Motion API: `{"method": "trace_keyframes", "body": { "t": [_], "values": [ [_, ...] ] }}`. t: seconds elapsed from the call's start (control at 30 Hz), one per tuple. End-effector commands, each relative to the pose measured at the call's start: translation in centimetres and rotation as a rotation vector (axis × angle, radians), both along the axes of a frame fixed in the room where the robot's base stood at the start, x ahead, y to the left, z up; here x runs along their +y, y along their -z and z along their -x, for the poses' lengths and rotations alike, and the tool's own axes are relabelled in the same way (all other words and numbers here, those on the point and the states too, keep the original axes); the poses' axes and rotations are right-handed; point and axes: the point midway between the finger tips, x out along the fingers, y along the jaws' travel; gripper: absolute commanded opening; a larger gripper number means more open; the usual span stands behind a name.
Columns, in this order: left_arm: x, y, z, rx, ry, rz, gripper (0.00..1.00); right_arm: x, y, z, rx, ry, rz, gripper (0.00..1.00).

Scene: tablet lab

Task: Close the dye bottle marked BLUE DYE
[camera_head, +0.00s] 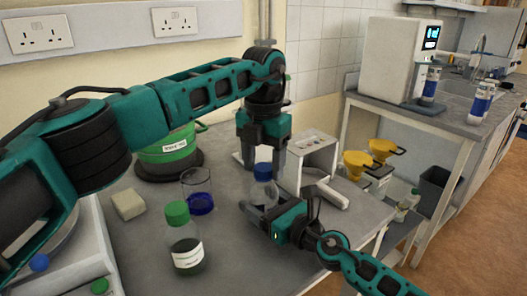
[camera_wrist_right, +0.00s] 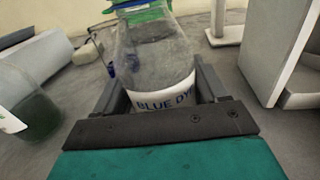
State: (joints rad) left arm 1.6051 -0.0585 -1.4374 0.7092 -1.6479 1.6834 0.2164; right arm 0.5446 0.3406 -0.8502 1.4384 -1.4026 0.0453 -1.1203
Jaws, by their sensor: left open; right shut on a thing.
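The BLUE DYE bottle (camera_head: 264,192) stands upright on the bench with a blue cap (camera_head: 263,171) at its top in the head view. Its white label (camera_wrist_right: 165,102) shows in the right wrist view. My right gripper (camera_head: 258,208) is shut on the bottle's body, with a finger on each side of it. My left gripper (camera_head: 263,164) points down from above and is open. Its fingers come down on either side of the cap, and I cannot tell whether they touch it. How the cap sits on the neck is not clear.
A green-capped bottle (camera_head: 185,245) and a beaker with blue liquid (camera_head: 200,203) stand to the left. A green tub (camera_head: 165,155) is behind. A white device (camera_head: 316,160) stands close on the right. A pale block (camera_head: 128,205) lies at left.

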Motion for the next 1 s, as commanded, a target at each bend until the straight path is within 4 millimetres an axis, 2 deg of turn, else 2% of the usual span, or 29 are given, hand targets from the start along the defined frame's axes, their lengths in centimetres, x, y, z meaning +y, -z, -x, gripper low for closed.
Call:
{"method": "trace_keyframes", "body": {
  "t": [0.23, 0.83, 1.0],
  "values": [
    [0.01, 0.06, -0.01, 0.000, 0.000, 0.000, 0.61, 0.01, -0.01, -0.01, 0.000, 0.000, 0.000, 0.00],
    [-0.01, 0.02, -0.01, 0.000, 0.000, 0.000, 0.04, 0.01, -0.01, 0.01, 0.000, 0.000, 0.000, 0.00],
    [-0.01, 0.02, -0.01, -0.001, 0.006, 0.001, 0.03, 0.01, 0.00, 0.01, 0.000, 0.000, 0.000, 0.00]
  ]
}}
